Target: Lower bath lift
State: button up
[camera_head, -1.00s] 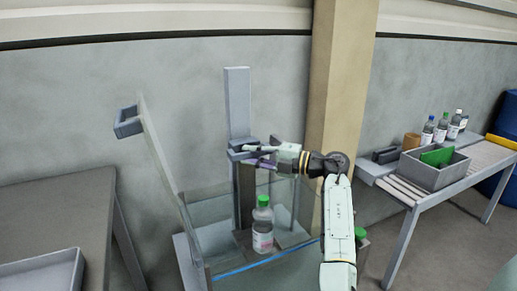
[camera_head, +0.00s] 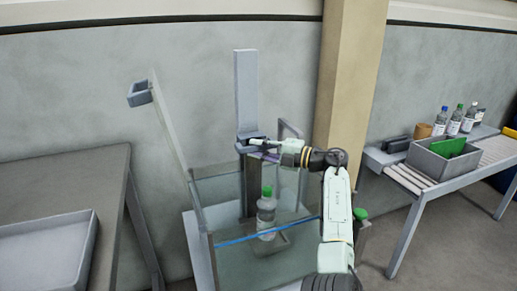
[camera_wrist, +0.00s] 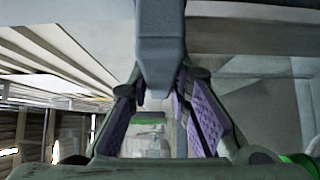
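The bath lift is a tall grey post (camera_head: 246,95) with a dark carriage and a grey handle (camera_wrist: 160,55). It stands at the back of a clear-walled bath (camera_head: 240,262). A bottle with a green cap (camera_head: 266,216) stands upright on the lift's platform (camera_head: 280,240), its lower part below the bath's blue front line. My gripper (camera_head: 254,148) is at the carriage, reaching in from the right. In the wrist view, its purple-padded fingers (camera_wrist: 165,100) sit close on both sides of the handle and look shut on it. The exact finger contact is partly hidden.
A dark table with a grey tray (camera_head: 45,255) is at left. An upright panel with a grey bracket (camera_head: 140,93) rises beside the bath. At right, a roller bench (camera_head: 455,172) holds a grey bin (camera_head: 436,168) and several bottles.

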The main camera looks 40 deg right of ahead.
jog(key=o, duration=0.4)
jog(key=v, duration=1.2)
jog(key=shift+s, duration=0.1)
